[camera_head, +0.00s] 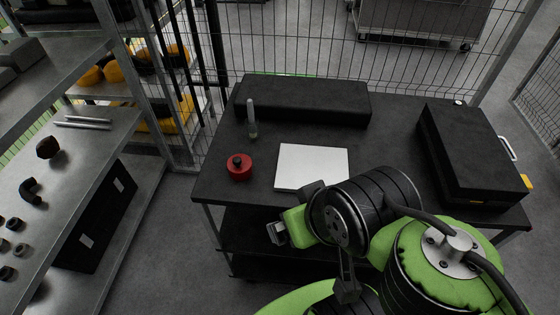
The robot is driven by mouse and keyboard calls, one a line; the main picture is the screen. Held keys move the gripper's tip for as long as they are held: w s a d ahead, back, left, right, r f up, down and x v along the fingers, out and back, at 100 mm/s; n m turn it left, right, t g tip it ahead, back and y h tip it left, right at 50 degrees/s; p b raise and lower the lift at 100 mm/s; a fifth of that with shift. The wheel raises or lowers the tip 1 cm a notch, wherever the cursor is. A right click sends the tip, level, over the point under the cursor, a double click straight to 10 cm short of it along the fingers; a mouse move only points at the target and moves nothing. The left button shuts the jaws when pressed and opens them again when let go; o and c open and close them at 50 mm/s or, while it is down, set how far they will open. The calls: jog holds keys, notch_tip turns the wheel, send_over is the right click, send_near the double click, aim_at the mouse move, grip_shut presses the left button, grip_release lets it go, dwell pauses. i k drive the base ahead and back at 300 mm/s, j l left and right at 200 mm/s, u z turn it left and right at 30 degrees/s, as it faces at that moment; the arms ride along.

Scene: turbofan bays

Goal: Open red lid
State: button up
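A small round red lid (239,165) with a dark knob on top sits on the dark table at its front left. It looks like the top of a low red container, and I cannot tell where lid and body meet. My green and black arm reaches in from the lower right. My gripper (276,233) is at the table's front edge, to the right of and nearer than the red lid, apart from it. Its fingers are small and partly hidden, so I cannot tell whether it is open or shut.
A white flat panel (312,167) lies right of the lid. A clear tube (252,120) stands behind it. A long black case (302,101) lies at the back and a black box (468,155) at the right. A metal shelf (95,160) with parts stands left; a wire fence is behind.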

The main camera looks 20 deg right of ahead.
aim_at(240, 163)
jog(key=j+u, duration=0.75)
jog(key=i+l, duration=0.05)
